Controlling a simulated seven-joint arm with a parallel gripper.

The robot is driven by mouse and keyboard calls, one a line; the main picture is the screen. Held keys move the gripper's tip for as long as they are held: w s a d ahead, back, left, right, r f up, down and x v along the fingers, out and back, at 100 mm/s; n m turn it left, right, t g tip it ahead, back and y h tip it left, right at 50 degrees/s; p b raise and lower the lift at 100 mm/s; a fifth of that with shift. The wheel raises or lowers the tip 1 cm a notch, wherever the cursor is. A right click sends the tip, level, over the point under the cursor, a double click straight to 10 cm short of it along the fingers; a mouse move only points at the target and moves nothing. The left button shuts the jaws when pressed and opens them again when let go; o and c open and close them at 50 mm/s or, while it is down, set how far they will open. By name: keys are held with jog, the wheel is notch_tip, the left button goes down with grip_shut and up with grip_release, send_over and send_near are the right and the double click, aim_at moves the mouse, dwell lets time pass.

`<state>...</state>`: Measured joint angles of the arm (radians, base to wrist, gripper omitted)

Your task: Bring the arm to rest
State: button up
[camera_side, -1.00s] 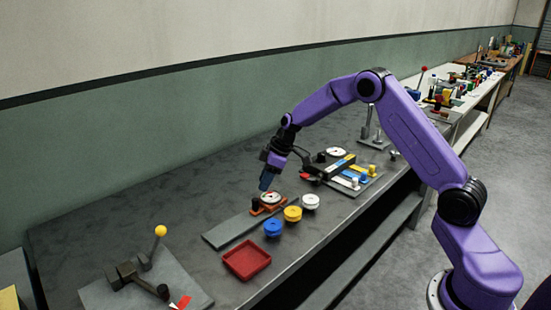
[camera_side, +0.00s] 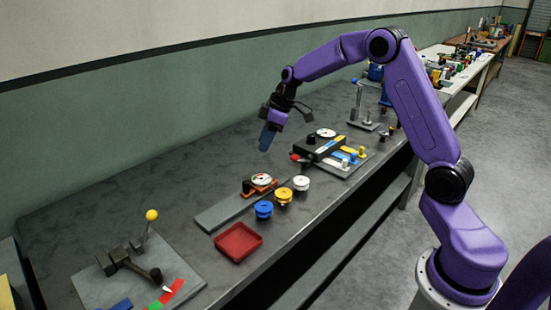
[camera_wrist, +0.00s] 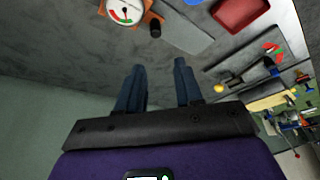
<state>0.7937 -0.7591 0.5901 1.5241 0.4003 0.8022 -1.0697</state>
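My gripper (camera_side: 267,140) hangs in the air above the back part of the grey bench, behind and above the dial gauge. In the wrist view its two blue fingers (camera_wrist: 159,83) stand apart with nothing between them. The gripper touches nothing that I can see. My purple arm is raised and bent over the bench.
A dial gauge (camera_side: 261,180) on an orange base stands on the bench (camera_side: 130,180). Blue (camera_side: 264,209), yellow (camera_side: 284,195) and white (camera_side: 301,183) spools stand beside it. A red tray (camera_side: 238,242), lever plate (camera_side: 110,275) and black device (camera_side: 320,147) are nearby. The wall is behind.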

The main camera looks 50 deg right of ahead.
jog(key=s+a+r+n+g, duration=0.1)
jog(key=s+a+r, duration=0.1)
jog(key=s+a, duration=0.7)
jog(key=s+a+r+n+g, duration=0.15)
jog(key=s+a, duration=0.45)
jog(key=s, duration=0.6)
jog(key=s+d+f+n+h, duration=0.1)
jog(key=s+d, duration=0.3)
jog(key=s, duration=1.6)
jog(key=shift+h, duration=0.9)
